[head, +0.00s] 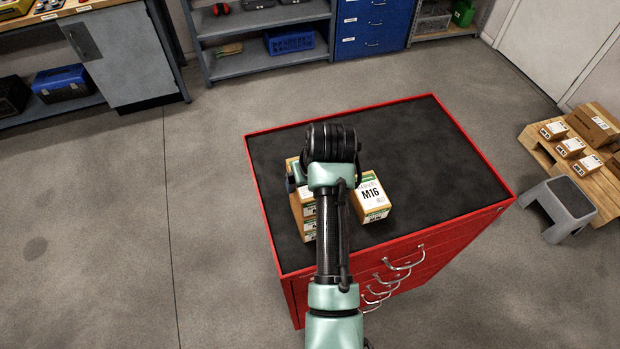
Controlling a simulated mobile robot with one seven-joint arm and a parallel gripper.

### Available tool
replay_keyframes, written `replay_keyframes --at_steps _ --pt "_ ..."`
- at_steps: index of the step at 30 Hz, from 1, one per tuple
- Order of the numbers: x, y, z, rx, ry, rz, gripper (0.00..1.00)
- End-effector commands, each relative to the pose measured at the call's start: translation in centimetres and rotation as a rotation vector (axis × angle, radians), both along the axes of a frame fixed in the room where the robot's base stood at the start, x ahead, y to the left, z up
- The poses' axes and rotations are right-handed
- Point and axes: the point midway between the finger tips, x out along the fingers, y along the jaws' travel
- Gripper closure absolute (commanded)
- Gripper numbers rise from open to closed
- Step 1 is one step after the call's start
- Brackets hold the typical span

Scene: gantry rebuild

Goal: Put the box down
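A small brown and white box labelled M16 (371,198) shows just right of my arm, above or on the black top of the red drawer cabinet (430,130). Another brown box or stack of boxes with green and white labels (304,212) shows at the left of my arm. My arm reaches out over the cabinet top, and its dark wrist hides the space between these boxes. My gripper's fingertips are hidden behind the wrist and forearm. I cannot tell which box, if any, is held, or whether the M16 box touches the top.
The right, back and left parts of the cabinet top are bare. A pallet (545,150) with several boxes and a grey step stool (558,205) stand at right. Shelves (265,60) and a workbench (125,55) line the back.

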Motion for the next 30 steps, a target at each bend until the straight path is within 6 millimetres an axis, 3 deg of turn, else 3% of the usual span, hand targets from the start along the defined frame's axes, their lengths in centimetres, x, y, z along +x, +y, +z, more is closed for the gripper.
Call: replay_keyframes --at_steps 14,15,16,23,30 --pt "0.1 0.0 -0.9 -0.001 -0.005 0.0 1.0" --pt "0.0 0.0 -1.0 0.0 -0.002 0.0 0.06" --pt "0.0 0.0 -1.0 0.0 -0.002 0.0 0.0" --pt "0.0 0.0 -0.9 0.0 -0.002 0.0 0.0" --pt "-0.5 -0.3 1.0 0.0 -0.006 -0.001 0.0"
